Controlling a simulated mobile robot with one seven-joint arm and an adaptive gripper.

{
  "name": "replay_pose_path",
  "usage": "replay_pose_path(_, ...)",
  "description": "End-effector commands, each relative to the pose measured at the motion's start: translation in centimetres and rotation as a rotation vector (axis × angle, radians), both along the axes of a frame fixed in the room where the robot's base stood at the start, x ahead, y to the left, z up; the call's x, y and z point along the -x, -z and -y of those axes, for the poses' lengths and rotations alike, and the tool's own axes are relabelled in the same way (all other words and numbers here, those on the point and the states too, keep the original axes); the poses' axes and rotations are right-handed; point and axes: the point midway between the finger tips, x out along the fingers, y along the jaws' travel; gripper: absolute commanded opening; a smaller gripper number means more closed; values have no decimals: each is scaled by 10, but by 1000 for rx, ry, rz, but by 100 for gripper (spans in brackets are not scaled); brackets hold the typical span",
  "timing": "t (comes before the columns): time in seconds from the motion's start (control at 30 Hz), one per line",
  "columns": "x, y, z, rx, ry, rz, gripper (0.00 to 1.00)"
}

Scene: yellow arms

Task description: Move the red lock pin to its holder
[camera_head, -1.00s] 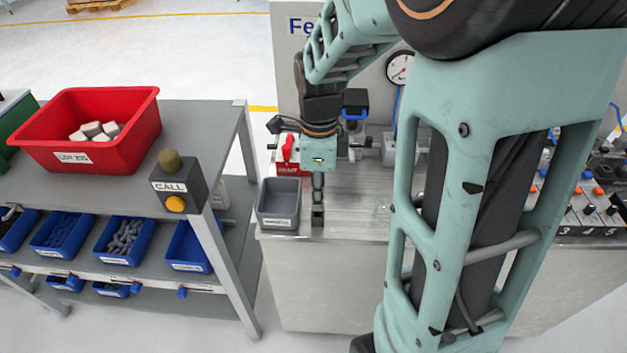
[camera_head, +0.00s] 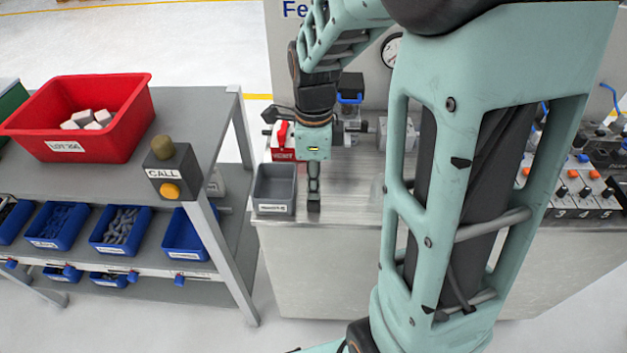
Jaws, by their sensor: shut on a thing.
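My gripper (camera_head: 313,198) points down over the front of the metal bench, just right of a grey bin. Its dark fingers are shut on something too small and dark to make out. A small upright red piece (camera_head: 282,133) stands at a red block with a white label (camera_head: 283,154), behind the bin and left of my gripper's body. I cannot tell whether that piece is the lock pin. The pin's holder cannot be made out for certain.
The grey bin (camera_head: 262,187) stands close to my fingers on the bench (camera_head: 345,205). A fixture with a blue handle (camera_head: 349,98) is behind. At left, a shelf cart carries a red crate (camera_head: 125,135) and a CALL button box (camera_head: 185,168). My arm covers the bench's middle.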

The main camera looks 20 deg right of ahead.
Motion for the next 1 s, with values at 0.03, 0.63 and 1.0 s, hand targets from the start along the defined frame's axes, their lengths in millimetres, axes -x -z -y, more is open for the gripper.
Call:
replay_pose_path(0.03,0,1,0,0,0,0,0)
replay_pose_path(0.63,0,13,0,0,0,0,0)
replay_pose_path(1.0,0,21,0,0,0,0,0)
